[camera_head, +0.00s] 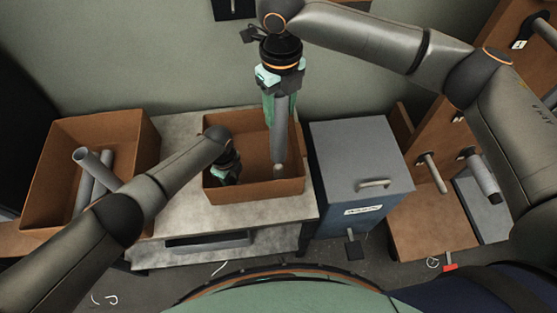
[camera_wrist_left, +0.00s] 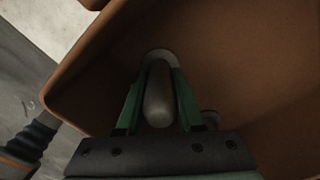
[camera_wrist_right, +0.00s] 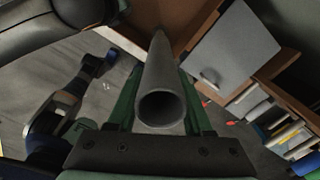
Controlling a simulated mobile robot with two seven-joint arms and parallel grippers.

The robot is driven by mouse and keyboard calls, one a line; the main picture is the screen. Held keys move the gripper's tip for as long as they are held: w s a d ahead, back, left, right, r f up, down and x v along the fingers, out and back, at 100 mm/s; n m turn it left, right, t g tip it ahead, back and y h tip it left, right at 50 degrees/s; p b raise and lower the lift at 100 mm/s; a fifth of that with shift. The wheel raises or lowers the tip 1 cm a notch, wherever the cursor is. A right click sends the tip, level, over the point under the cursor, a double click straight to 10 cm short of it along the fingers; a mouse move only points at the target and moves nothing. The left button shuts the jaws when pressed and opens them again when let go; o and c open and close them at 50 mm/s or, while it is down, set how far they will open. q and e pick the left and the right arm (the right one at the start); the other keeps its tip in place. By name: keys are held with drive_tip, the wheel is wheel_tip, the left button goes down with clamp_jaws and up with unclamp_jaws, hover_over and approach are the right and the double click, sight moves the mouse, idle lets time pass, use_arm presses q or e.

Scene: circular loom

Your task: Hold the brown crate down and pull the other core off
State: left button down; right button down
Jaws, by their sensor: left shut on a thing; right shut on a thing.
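The brown crate (camera_head: 272,191) stands on the grey worktop in the middle of the head view. My left gripper (camera_head: 231,175) reaches down inside its left part. In the left wrist view its green fingers (camera_wrist_left: 158,100) are shut on a grey round-ended peg (camera_wrist_left: 158,97) in the crate. My right gripper (camera_head: 278,92) is shut on a grey hollow core (camera_head: 280,135), held upright above and partly over the crate. In the right wrist view the core's open end (camera_wrist_right: 160,107) faces the camera. I cannot tell whether its lower end touches anything.
Another brown crate (camera_head: 140,127) at the left holds several grey tubes (camera_head: 100,180). A grey cabinet (camera_head: 352,150) stands right of the worktop (camera_head: 180,130). A brown wooden frame with pegs (camera_head: 435,175), one bearing a grey tube (camera_head: 482,175), is at the right.

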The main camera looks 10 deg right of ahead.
drive_tip(key=shift+r, duration=2.95)
use_arm(q)
drive_tip(key=shift+c, duration=2.3)
unclamp_jaws()
wheel_tip(320, 180, up, 12)
drive_tip(key=shift+s, duration=0.1)
use_arm(e)
drive_tip(key=shift+s, duration=0.1)
